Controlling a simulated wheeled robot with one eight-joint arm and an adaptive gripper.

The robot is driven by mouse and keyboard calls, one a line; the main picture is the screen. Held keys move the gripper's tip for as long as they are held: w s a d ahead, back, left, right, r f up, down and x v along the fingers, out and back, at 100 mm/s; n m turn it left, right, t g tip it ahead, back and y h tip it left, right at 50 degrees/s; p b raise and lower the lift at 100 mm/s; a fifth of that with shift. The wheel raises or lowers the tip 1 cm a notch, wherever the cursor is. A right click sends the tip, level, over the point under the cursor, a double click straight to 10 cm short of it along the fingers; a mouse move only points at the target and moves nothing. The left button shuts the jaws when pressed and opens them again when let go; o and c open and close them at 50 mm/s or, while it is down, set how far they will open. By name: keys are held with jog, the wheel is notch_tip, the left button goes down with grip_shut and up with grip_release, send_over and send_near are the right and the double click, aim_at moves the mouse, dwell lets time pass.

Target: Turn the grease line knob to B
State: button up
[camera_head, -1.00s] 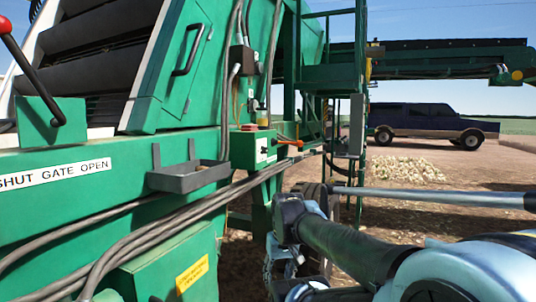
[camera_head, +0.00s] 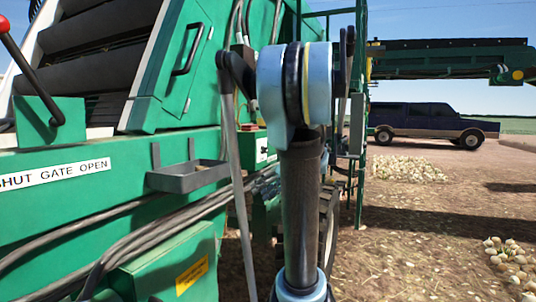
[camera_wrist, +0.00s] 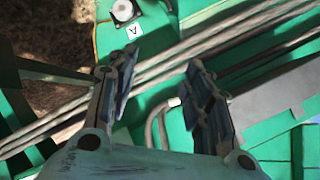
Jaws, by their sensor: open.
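No B label shows. I cannot confirm that this is the grease line knob. My gripper (camera_wrist: 161,72) is open and empty, its fingers spread over grey pipes and green metal, below the knob in the picture and apart from it. In the head view, my arm hides the gripper and part of the green control box (camera_head: 262,148).
Thick grey hoses (camera_head: 120,240) run along the green machine. A grey tray (camera_head: 188,176) juts from its side. A red-knobbed lever (camera_head: 36,72) stands at the left. Loose onions (camera_head: 511,262) lie on the ground at right, where there is open room.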

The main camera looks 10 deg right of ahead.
jog(key=w+d+r+n+t+y, duration=0.25)
jog(key=w+d+r, duration=0.35)
jog(key=w+d, duration=0.3)
jog(key=n+t+y, duration=0.2)
jog(key=t+y, duration=0.1)
send_near(265, 150)
jog(key=w+d+x, duration=0.1)
jog(key=x, duration=0.8)
jog(key=shift+w, duration=0.2)
jog(key=shift+m, duration=0.25)
jog(key=shift+c, duration=0.6)
jog(key=c, duration=0.9)
